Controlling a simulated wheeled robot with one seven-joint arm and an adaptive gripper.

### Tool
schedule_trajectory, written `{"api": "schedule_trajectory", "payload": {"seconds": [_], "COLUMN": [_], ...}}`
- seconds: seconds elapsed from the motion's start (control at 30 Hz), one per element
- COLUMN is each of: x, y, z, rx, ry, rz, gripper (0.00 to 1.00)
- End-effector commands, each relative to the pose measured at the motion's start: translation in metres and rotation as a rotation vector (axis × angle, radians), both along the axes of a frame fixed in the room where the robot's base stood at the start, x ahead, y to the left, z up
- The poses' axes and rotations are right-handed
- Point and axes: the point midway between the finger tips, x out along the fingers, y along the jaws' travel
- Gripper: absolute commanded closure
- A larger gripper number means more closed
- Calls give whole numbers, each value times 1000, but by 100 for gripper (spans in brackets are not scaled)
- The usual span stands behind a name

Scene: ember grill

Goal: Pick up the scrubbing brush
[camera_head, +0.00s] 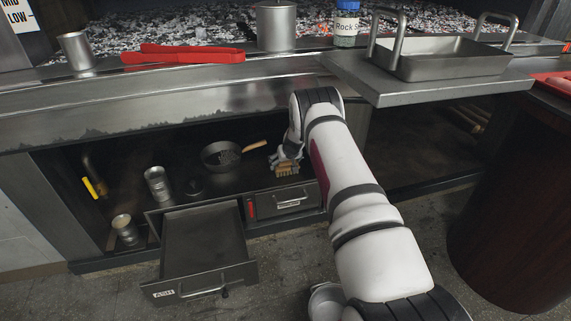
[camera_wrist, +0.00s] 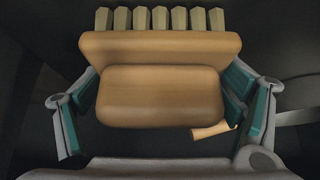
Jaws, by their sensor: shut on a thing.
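The scrubbing brush has a tan wooden body and a row of pale bristle tufts. It shows large in the wrist view (camera_wrist: 160,92), with the tufts along its far edge. My gripper (camera_wrist: 165,95) is shut on it, one teal-padded finger at each side. In the head view the brush (camera_head: 287,169) is at my gripper (camera_head: 284,158), inside the open cabinet under the grill, just above the small closed drawer. I cannot tell whether the brush touches the shelf.
A frying pan (camera_head: 221,156) with a wooden handle lies left of the brush. Metal cups (camera_head: 157,184) stand further left. An open ash drawer (camera_head: 205,285) juts out below. A tray (camera_head: 440,62) sits on the side shelf (camera_head: 425,88) above. Red tongs (camera_head: 182,54) lie on the grill ledge.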

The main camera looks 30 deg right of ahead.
Motion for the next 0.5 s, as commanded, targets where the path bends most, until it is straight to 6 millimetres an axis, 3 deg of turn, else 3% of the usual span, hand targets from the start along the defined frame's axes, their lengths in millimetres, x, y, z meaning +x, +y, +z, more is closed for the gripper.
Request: {"api": "schedule_trajectory", "payload": {"seconds": [0.27, 0.5], "x": [1, -30], "y": [-1, 32], "z": [38, 38], "rx": [-1, 4], "ry": [-3, 2], "rz": [0, -1], "gripper": [51, 51]}}
